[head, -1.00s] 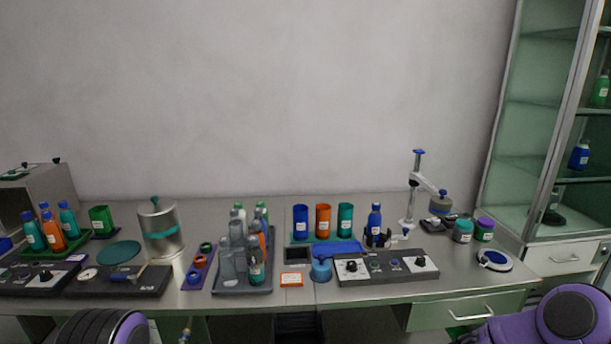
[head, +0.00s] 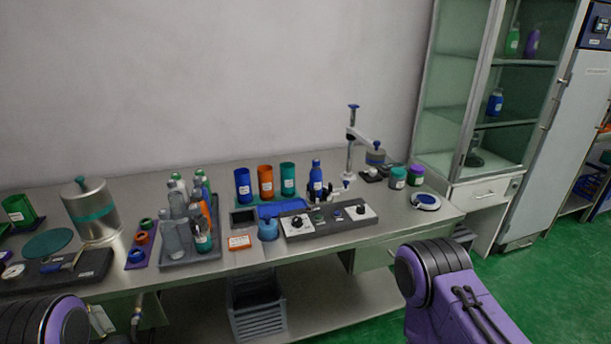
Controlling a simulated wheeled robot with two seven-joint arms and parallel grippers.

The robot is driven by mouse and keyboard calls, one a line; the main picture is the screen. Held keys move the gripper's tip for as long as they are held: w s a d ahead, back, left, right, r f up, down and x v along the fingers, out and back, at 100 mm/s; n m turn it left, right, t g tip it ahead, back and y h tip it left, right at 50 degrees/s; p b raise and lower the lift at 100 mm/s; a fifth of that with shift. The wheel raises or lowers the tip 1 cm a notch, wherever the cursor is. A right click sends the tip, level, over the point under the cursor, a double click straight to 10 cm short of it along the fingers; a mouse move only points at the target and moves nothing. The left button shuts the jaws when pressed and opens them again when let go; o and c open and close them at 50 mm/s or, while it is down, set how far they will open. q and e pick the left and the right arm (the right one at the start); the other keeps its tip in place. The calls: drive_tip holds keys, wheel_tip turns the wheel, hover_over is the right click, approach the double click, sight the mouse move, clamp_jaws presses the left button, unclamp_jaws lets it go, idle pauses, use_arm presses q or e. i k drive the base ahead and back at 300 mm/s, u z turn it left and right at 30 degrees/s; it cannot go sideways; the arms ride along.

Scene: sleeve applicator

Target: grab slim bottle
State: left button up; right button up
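Several bottles stand in a grey tray (head: 190,258) on the steel bench; among them are clear grey bottles (head: 172,240), an orange one and a teal one (head: 203,238). A blue bottle (head: 315,178) stands alone by the applicator stand (head: 350,150). In the glass cabinet are a green bottle (head: 513,40), a purple bottle (head: 532,42) and a blue bottle (head: 495,102). I cannot tell which one is the slim bottle. Only purple and black parts of my arms show at the bottom left and bottom right. Neither gripper is in view.
Blue, orange and teal cups (head: 265,182) stand at the bench's back. A control panel (head: 328,221) lies at the front edge. A steel canister (head: 92,208) stands left. A grey crate (head: 256,305) sits under the bench. Green floor (head: 520,300) is open at the right.

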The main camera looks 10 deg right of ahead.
sight(316, 174)
drive_tip(key=u, duration=1.55)
drive_tip(key=i, duration=1)
drive_tip(key=z, duration=1.1)
